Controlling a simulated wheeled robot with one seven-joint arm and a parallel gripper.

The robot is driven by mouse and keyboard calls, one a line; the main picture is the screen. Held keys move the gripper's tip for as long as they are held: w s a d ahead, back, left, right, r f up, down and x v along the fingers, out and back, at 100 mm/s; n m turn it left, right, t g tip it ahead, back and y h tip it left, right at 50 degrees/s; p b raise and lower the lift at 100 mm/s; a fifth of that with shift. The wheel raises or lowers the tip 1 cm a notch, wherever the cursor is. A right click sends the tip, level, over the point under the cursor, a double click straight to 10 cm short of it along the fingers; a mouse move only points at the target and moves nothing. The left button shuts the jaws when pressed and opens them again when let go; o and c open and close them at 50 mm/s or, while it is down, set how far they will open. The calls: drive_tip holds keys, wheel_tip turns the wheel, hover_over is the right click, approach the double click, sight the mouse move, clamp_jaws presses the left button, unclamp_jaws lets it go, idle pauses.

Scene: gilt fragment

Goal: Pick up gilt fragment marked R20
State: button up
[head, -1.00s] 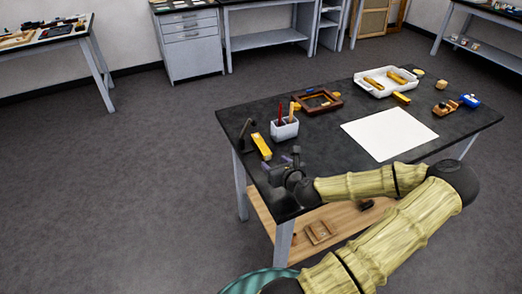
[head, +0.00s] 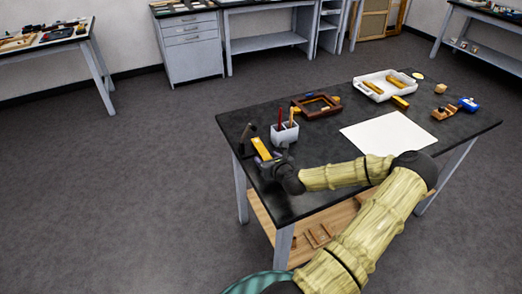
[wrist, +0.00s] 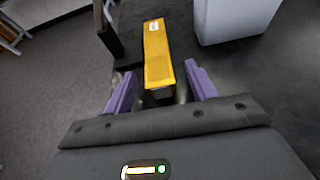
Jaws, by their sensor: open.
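A gilt fragment (head: 261,148), a gold bar, lies near the left end of the black table. In the wrist view the gilt fragment (wrist: 158,56) has a small white label near its far end; the marking is too small to read. My gripper (head: 268,163) is low over the table at the bar's near end. In the wrist view my gripper (wrist: 157,83) is open, its two purple fingers on either side of the bar's near end, with a gap visible on each side. Other gold bars (head: 371,88) lie in a white tray (head: 364,93), and one (head: 400,102) beside it.
A white pen cup (head: 285,133) stands just right of the bar, also in the wrist view (wrist: 235,20). A dark stand (head: 247,138) is close on the left. A brown frame (head: 316,106) and white sheet (head: 390,135) lie farther right.

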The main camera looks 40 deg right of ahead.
drive_tip(key=shift+x, duration=1)
drive_tip(key=c, duration=1.1)
drive_tip(key=shift+o, duration=0.2)
